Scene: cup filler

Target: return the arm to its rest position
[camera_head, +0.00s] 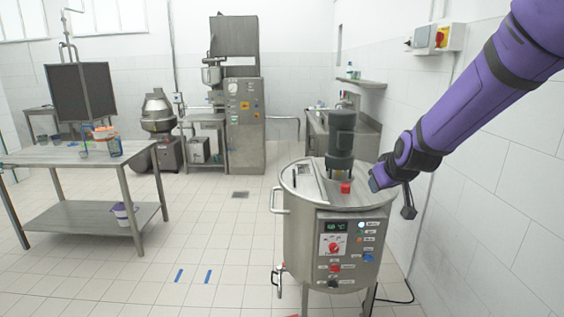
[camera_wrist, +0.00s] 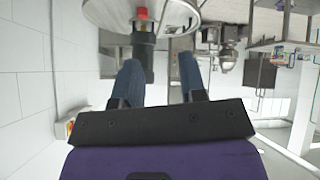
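My gripper (camera_head: 376,180) is at the end of my purple arm, which comes in from the upper right of the head view. It is beside the right part of the lid of a round steel machine (camera_head: 300,235), near its rim. In the wrist view, my gripper (camera_wrist: 160,75) shows two blue fingers set apart with nothing between them. The machine's lid (camera_wrist: 110,12) and a red block (camera_wrist: 142,14) on it lie beyond the fingers. Whether the gripper touches the lid is not clear.
A grey motor (camera_head: 341,135) stands on the lid. A tiled wall (camera_head: 495,200) with a switch box (camera_head: 437,38) is close on the right. A steel table (camera_head: 65,155) with containers stands left. The tiled floor between is open, with blue tape marks (camera_head: 179,275).

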